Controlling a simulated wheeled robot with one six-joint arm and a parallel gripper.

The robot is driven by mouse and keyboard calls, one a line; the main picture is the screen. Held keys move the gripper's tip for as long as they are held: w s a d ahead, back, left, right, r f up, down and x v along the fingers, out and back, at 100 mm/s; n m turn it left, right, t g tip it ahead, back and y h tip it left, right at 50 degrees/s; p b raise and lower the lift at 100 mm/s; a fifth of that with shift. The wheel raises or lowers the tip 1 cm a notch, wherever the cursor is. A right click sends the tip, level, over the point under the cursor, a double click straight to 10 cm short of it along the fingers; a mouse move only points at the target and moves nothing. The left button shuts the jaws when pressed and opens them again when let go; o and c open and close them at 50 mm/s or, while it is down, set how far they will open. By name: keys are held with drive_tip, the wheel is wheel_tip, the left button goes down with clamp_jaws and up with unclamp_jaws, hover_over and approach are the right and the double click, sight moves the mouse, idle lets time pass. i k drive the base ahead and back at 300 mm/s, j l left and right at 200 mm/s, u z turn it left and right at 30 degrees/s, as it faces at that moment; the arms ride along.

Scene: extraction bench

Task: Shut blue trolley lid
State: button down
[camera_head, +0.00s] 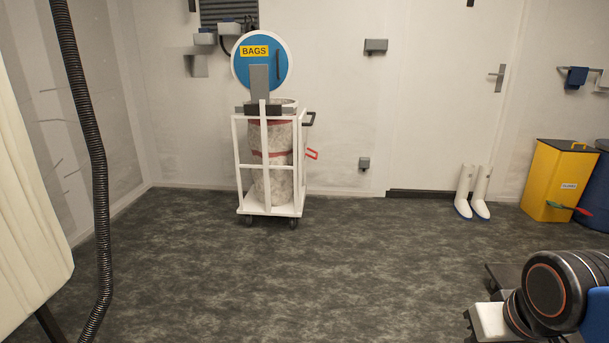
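The blue trolley lid (263,80) is a round blue disc with a pale rim and a yellow "BAGS" label. It stands upright, open, above the white-framed trolley (242,166). A grey hinge piece shows in front of the lid's lower part. A pale sack (280,183) with red bands hangs inside the trolley frame. The trolley stands on small dark wheels near the back wall. My arm shows at the lower right, far from the trolley. My gripper's fingertips cannot be made out.
A yellow bin (555,178) and a blue drum (599,190) stand at the right. White boots (472,192) stand by the door (448,100). A dark corrugated hose (97,160) hangs at the left beside a cream curtain (25,220). The middle floor (330,270) is clear.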

sight(261, 62)
drive_tip(key=i+u, duration=0.2)
drive_tip(key=i, duration=0.35)
drive_tip(key=i+l+u, duration=0.2)
drive_tip(key=i, duration=0.35)
drive_tip(key=i+l+u, duration=0.2)
drive_tip(key=i, duration=0.35)
drive_tip(key=l, duration=0.05)
